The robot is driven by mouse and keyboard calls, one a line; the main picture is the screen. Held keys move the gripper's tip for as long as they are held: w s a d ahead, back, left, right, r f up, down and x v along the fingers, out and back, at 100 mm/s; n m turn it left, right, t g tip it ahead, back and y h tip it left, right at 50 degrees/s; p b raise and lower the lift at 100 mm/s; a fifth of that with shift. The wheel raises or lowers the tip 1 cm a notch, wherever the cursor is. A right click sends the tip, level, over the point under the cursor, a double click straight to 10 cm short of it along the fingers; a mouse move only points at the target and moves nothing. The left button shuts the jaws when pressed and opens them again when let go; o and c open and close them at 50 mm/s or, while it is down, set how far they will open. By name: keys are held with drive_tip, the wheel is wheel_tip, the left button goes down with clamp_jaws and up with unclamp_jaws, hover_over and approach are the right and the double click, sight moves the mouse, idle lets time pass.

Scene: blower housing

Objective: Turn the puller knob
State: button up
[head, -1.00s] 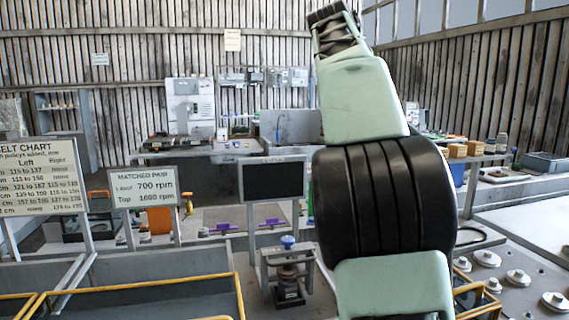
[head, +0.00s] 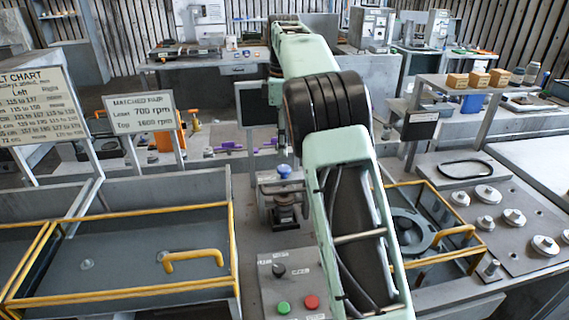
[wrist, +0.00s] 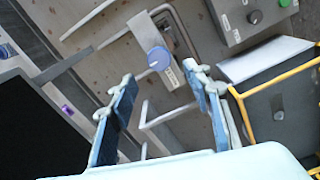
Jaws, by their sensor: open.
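The puller knob is a round blue knob (head: 284,171) on top of a small grey puller frame (head: 268,205), left of my arm in the head view. In the wrist view the blue knob (wrist: 159,58) is beyond my gripper (wrist: 162,82), roughly between the two fingertips in the picture. How far the fingertips are from the knob is hard to tell. In the head view my gripper cannot be made out clearly by the dark screen.
A control box with a green button (head: 283,307), a red button (head: 312,302) and a black dial stands in front of the puller. A dark screen (head: 252,112) stands behind it. Yellow-railed bays (head: 150,262) flank it. Purple pieces (head: 229,147) lie on the bench behind.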

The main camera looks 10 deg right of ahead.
sight(284, 168)
wheel_tip(284, 168, down, 7)
drive_tip(key=shift+f, duration=0.1)
idle(0.3)
drive_tip(key=c, duration=1.2)
